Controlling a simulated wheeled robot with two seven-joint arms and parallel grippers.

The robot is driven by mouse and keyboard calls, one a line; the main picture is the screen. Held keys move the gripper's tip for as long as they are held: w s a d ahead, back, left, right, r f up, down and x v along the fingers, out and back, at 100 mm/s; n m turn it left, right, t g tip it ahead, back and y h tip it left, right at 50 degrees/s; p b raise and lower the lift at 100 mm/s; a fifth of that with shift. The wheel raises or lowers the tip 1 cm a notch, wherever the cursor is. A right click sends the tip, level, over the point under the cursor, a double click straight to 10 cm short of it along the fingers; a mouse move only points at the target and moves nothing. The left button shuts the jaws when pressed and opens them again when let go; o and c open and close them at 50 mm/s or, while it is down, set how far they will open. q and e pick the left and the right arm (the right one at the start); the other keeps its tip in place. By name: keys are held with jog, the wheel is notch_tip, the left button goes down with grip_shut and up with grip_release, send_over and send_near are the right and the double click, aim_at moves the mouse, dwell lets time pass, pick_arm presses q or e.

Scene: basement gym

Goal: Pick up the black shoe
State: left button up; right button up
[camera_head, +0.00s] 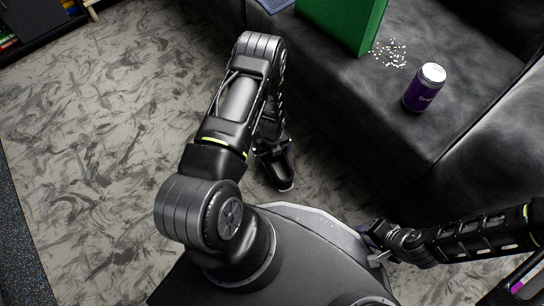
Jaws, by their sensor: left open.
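The black shoe (283,176) stands on the grey patterned floor near the foot of the couch, with a pale sole edge at its lower end. My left gripper (268,151) is open and points down at the shoe's upper end. My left arm hides part of that gripper and of the shoe's upper end, so I cannot tell whether the fingers touch the shoe. My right gripper (378,246) is low at the right of my base, away from the shoe. Its fingers are too small and dark to tell open from shut.
A black couch (350,112) fills the upper right. A dark shelf (38,26) stands at top left. The floor on the left is clear.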

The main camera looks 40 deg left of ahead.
pick_arm(q)
jog(key=c, duration=1.7)
jog(key=shift+c, duration=0.2)
notch_tip(320, 180, up, 10)
jog(key=p, duration=0.4)
